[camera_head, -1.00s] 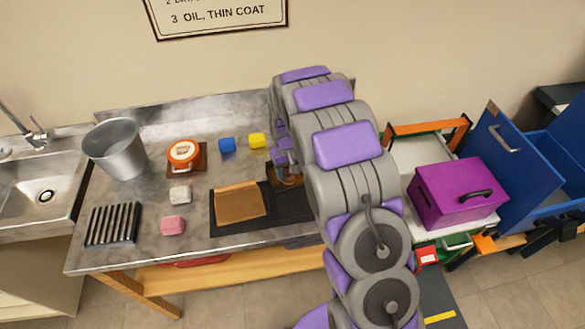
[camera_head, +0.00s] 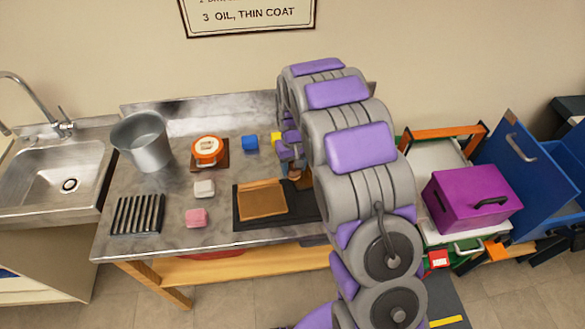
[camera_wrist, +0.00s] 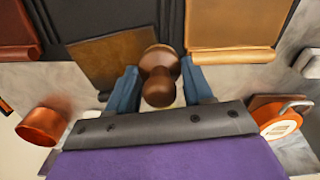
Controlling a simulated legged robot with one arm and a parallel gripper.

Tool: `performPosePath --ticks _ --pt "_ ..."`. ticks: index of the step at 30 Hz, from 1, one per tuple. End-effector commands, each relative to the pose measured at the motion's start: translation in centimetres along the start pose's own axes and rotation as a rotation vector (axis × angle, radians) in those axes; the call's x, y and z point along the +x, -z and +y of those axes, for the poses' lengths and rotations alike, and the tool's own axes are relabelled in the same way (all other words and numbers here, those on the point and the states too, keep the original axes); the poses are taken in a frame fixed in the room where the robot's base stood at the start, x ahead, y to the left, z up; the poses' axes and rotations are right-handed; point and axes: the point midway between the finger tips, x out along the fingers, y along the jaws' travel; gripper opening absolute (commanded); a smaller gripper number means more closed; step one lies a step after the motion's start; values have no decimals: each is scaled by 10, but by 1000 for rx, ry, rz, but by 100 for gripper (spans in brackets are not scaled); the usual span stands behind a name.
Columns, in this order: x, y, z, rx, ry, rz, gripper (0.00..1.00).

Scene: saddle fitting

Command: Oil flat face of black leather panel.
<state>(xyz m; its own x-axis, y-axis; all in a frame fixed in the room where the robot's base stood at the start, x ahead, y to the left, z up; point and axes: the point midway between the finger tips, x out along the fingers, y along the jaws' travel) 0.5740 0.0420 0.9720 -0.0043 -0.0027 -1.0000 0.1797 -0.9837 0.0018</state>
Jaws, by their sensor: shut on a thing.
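A brown round-knobbed wooden tool (camera_wrist: 160,75) is between the blue fingers of my gripper (camera_wrist: 160,85) in the wrist view; they are shut on it. In the head view my gripper (camera_head: 288,152) is over the right part of the bench, partly hidden by my arm. A tan panel (camera_head: 262,201) lies on a black tray or mat (camera_head: 243,221); the tan panel also shows in the wrist view (camera_wrist: 235,22). A dark brown panel (camera_wrist: 105,58) lies beside the tool in the wrist view. I cannot clearly tell a black leather panel from the black surface there.
An orange-lidded tin (camera_head: 207,148), blue block (camera_head: 250,142), yellow block (camera_head: 276,137), white block (camera_head: 204,188), pink block (camera_head: 196,217), metal bucket (camera_head: 145,143) and black rack (camera_head: 137,214) stand on the bench. A copper pot (camera_wrist: 40,127) shows in the wrist view.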

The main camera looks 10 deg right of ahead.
Motion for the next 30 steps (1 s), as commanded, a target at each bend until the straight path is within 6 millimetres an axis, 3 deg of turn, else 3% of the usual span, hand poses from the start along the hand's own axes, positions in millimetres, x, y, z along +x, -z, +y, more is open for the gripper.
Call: performPosePath --ticks 12,30 --pt "-35 -2 -2 0 -3 3 26" --pt "-36 -3 -1 1 -2 2 26"
